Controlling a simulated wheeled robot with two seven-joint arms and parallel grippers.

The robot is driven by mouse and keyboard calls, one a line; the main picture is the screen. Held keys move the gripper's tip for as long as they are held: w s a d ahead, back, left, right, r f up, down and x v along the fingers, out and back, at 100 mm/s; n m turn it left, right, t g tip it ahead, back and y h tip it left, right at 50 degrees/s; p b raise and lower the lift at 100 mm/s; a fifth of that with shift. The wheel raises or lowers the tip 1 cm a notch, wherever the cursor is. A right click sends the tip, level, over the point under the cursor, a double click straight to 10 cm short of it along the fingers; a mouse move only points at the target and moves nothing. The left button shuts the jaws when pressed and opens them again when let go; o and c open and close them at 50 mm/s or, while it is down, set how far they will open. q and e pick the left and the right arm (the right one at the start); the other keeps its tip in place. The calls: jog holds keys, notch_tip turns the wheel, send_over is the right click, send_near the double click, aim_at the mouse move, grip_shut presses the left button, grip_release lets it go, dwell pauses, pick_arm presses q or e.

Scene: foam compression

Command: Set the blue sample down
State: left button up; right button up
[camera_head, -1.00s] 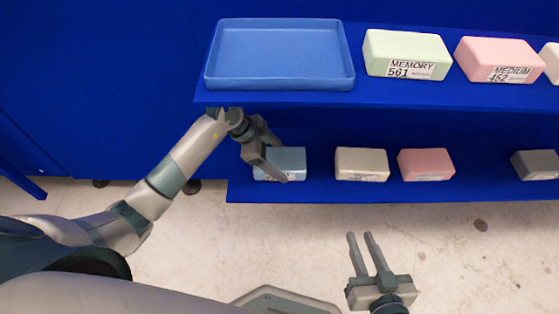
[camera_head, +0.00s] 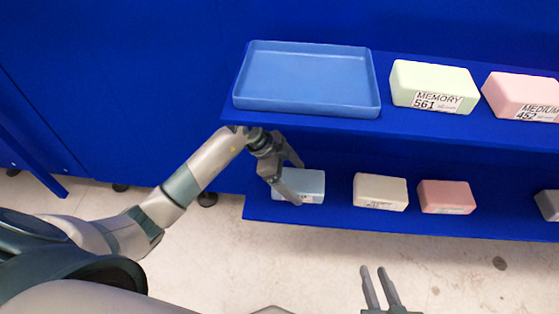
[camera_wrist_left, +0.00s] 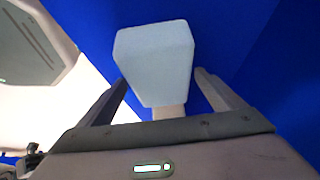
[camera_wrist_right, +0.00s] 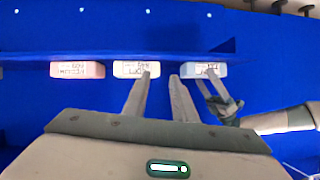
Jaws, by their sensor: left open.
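The light blue sample (camera_head: 308,184) rests on the lower blue shelf, at the left end of its row. It also shows in the left wrist view (camera_wrist_left: 155,58) and at the right of the row in the right wrist view (camera_wrist_right: 204,70). My left gripper (camera_head: 295,182) is open at the sample. In the left wrist view its fingers stand apart, one on each side of the sample's near end, with gaps visible. My right gripper (camera_head: 378,273) is open and empty, in front of the lower shelf and apart from the samples.
A cream block (camera_head: 380,191) and a pink block (camera_head: 447,196) stand to the right on the lower shelf; a grey block (camera_head: 548,204) is at the edge. Above are an empty blue tray (camera_head: 308,108), a pale green block (camera_head: 434,82) and a pink block (camera_head: 520,92).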

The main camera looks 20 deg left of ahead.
pick_arm(q)
jog(key=p+v, duration=0.1)
jog(key=v, duration=0.9)
jog(key=shift+r+p, duration=0.15)
jog(key=shift+p, duration=0.25)
pick_arm(e)
jog(key=s+d+f+g+h, duration=0.1)
jog(key=s+d+f+g, duration=0.1)
jog(key=s+f+g, duration=0.1)
jog(key=shift+s+d+f+g, duration=0.3)
jog(key=shift+s+f+g, duration=0.1)
jog(key=shift+s+f, duration=0.35)
jog(key=shift+w+f, duration=0.1)
